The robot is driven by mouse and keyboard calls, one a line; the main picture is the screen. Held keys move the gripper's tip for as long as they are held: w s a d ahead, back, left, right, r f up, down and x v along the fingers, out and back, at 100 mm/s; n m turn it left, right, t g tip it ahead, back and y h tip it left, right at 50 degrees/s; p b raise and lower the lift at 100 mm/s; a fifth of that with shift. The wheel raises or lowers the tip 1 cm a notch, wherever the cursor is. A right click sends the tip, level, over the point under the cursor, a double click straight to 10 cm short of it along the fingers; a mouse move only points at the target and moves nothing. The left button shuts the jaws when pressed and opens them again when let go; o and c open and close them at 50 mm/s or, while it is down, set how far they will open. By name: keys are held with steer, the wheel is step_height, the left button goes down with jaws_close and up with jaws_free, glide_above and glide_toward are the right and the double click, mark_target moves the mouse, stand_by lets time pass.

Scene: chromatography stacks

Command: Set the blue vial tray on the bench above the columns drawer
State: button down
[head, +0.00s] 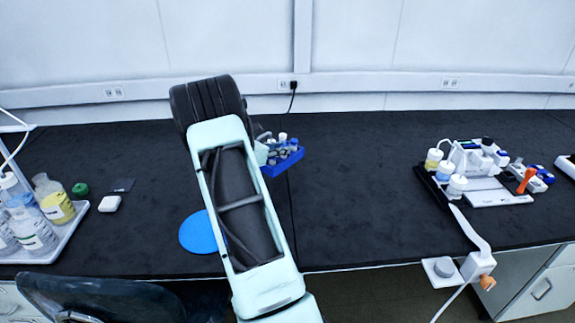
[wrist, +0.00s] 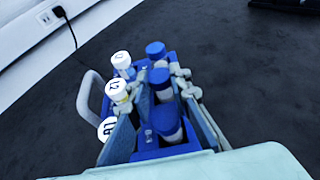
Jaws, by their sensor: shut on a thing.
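The blue vial tray (head: 284,163) shows just right of my arm, over the back middle of the black bench (head: 340,180). It holds several vials, some with white caps and some with blue caps. In the wrist view the tray (wrist: 174,153) sits between my fingers, with numbered white caps on the left and blue caps on the right. My gripper (wrist: 165,105) is shut on the tray. In the head view my arm hides most of the gripper. I cannot tell whether the tray touches the bench. The columns drawer cannot be made out by any label.
A blue round mat (head: 200,232) lies left of my arm. A white tray of bottles (head: 40,250) stands at far left. A dark tray with instruments (head: 432,185) is at right. A dark chair (head: 110,297) stands in front. The bench between my arm and the instruments is clear.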

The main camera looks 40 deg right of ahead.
mark_target(287, 156)
steer(key=d+f, duration=0.2)
steer(key=f, duration=0.1)
steer(key=d+f, duration=0.1)
steer(key=shift+w+d+f, duration=0.1)
steer(key=shift+d+f, duration=0.15)
steer(key=shift+f, duration=0.1)
steer(key=f, duration=0.3)
steer(key=shift+d+f, duration=0.3)
steer(key=shift+f, duration=0.05)
steer(key=c, duration=2.2)
jaws_free()
steer(key=shift+f+b, duration=0.15)
steer(key=shift+b, duration=0.15)
steer(key=o, duration=0.4)
